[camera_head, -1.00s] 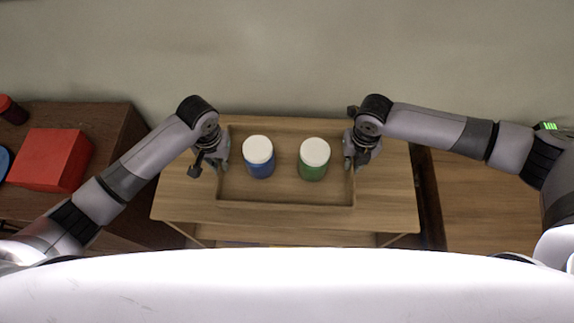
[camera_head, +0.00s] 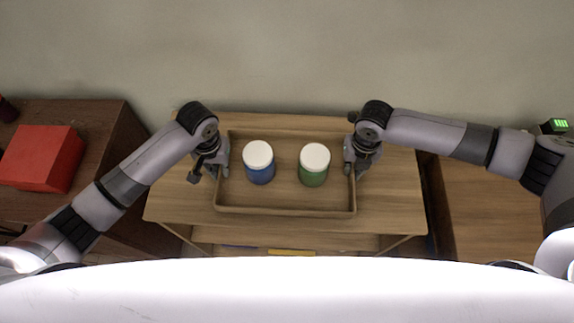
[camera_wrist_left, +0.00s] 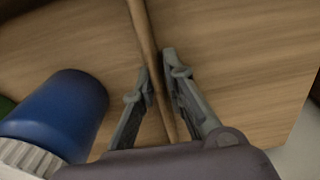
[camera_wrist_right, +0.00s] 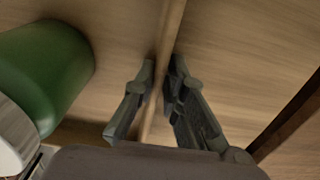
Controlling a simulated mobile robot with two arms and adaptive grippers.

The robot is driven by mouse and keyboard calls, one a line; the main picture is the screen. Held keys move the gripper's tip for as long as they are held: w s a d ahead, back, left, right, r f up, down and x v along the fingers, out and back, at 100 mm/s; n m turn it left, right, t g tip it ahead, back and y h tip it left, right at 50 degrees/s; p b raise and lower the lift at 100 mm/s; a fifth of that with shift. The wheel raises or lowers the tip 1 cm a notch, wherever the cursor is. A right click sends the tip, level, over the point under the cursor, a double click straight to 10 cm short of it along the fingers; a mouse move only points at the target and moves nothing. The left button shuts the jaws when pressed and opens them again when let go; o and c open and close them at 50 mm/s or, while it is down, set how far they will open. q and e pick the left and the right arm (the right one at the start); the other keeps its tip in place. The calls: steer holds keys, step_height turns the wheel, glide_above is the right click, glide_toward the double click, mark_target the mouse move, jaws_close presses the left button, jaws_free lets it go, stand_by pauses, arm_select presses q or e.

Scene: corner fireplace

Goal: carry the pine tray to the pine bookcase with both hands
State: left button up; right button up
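The pine tray (camera_head: 285,210) is a shallow light-wood tray with low walls, over a light-wood table (camera_head: 390,205). It holds a blue jar (camera_head: 260,172) and a green jar (camera_head: 313,172), both upright with white lids. My left gripper (camera_head: 222,160) is at the tray's left wall, with a finger on each side of it in the left wrist view (camera_wrist_left: 156,75). My right gripper (camera_head: 350,160) straddles the right wall likewise, as the right wrist view (camera_wrist_right: 162,70) shows. Both look closed on the walls. I cannot tell whether the tray is clear of the tabletop. No bookcase is clearly recognisable.
A dark wood cabinet (camera_head: 95,170) with a red box (camera_head: 42,157) stands at the left. Another wooden piece (camera_head: 490,215) stands at the right, apart from the table. A plain wall (camera_head: 290,50) is behind. A lower shelf (camera_head: 320,242) shows under the table.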

arm_select(q)
steer(key=shift+o, duration=1.3)
arm_select(e)
steer(key=shift+o, duration=1.4)
steer(key=shift+a, duration=0.1)
arm_select(q)
steer(key=shift+d+r, duration=0.1)
steer(key=shift+r, duration=0.05)
arm_select(e)
steer(key=shift+r, duration=0.3)
arm_select(q)
step_height(320, 180, up, 12)
arm_select(e)
step_height(320, 180, up, 12)
steer(key=shift+f, duration=0.25)
arm_select(q)
steer(key=shift+f, duration=0.2)
arm_select(e)
steer(key=shift+f, duration=0.1)
